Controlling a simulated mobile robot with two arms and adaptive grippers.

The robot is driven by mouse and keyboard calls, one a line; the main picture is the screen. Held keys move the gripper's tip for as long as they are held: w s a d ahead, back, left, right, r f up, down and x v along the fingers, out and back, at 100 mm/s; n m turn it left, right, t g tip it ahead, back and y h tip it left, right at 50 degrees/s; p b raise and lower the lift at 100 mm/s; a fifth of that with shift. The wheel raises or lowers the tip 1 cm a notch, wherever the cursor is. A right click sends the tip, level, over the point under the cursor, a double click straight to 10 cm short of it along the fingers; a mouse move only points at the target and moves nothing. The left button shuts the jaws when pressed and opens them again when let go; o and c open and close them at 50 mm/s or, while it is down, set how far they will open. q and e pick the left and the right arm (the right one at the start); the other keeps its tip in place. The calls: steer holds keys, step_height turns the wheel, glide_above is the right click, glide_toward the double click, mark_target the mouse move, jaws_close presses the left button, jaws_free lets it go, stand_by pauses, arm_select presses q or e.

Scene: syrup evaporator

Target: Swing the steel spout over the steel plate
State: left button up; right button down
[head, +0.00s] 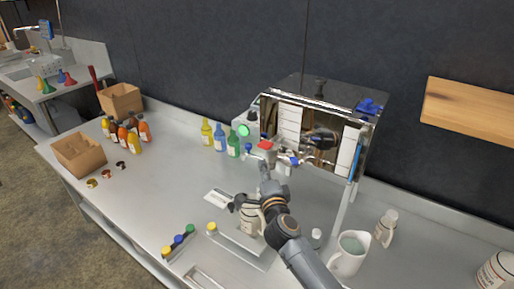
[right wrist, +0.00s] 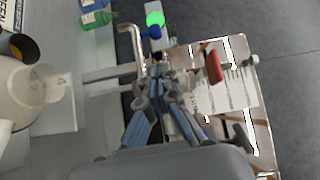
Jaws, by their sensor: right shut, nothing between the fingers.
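My right gripper (head: 264,166) is shut and empty at the front of the steel evaporator (head: 318,105), close to its valve fittings. In the right wrist view its closed fingers (right wrist: 159,72) lie beside the bent steel spout (right wrist: 136,45); I cannot tell whether they touch it. The spout is mostly hidden by the gripper and fittings in the head view. The steel plate (head: 238,247) lies on the bench in front of the evaporator, partly hidden by my right arm. A cream labelled container (head: 249,219) stands at the plate. My left gripper is out of view.
A red handle (head: 265,145) and a blue knob (head: 248,147) are close to the gripper. Yellow, blue and green bottles (head: 220,138) stand left of the evaporator. A white jug (head: 349,254) stands right of my arm.

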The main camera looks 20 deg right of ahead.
mark_target(258, 158)
steer(key=w, duration=0.5)
steer(key=w+d+b, duration=0.1)
steer(key=w, duration=0.2)
steer(key=shift+w+d, duration=0.1)
steer(key=shift+w, duration=0.05)
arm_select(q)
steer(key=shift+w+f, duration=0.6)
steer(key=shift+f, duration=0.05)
arm_select(e)
steer(key=shift+w+d+r, duration=0.1)
steer(key=shift+w+r, duration=0.05)
steer(key=shift+w, duration=0.7)
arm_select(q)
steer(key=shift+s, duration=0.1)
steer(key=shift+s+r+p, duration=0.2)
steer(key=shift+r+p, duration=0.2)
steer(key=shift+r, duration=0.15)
arm_select(e)
steer(key=shift+s, duration=0.15)
